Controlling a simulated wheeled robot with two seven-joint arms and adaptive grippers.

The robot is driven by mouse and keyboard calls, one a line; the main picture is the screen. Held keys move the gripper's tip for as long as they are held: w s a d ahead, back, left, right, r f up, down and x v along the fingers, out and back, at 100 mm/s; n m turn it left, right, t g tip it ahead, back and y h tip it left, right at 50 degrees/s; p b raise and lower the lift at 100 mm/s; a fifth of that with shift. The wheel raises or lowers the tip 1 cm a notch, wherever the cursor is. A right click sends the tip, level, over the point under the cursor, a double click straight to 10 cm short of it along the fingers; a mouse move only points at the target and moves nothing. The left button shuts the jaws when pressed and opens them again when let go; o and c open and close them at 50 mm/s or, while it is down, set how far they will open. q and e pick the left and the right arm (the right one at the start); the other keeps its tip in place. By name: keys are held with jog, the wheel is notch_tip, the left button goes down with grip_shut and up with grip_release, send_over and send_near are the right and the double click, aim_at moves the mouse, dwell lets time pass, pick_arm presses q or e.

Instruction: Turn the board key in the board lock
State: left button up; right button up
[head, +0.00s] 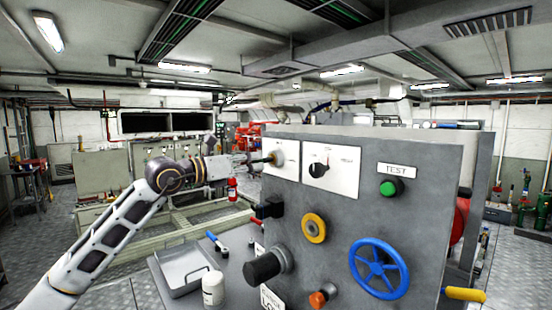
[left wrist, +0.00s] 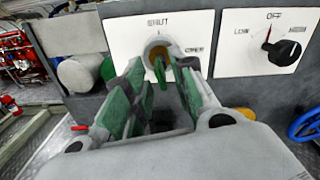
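The board lock (head: 278,157) is a round metal cylinder on a white plate at the upper left of the grey board. It also shows in the left wrist view (left wrist: 156,46). The brass-coloured board key (left wrist: 159,70) is at the face of the lock, pointing into it. My left gripper (head: 254,160) is in front of the lock, with its fingers pointing at it. My right gripper is out of view.
Right of the lock is a black selector knob (head: 318,170). The board also carries a green TEST button (head: 389,188), a yellow ring (head: 314,228), a blue handwheel (head: 379,268) and a black cylinder (head: 264,267). A grey tray (head: 184,270) and white jar (head: 213,289) stand below left.

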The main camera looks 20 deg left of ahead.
pick_arm(q)
jog(key=shift+p+x, duration=0.8)
jog(key=shift+x, duration=0.5)
jog(key=shift+s, duration=0.1)
jog(key=shift+c, duration=0.3)
grip_shut()
jog(key=shift+m, duration=2.2)
jog(key=shift+o, duration=1.3)
grip_release()
jog(key=shift+s+a, duration=0.1)
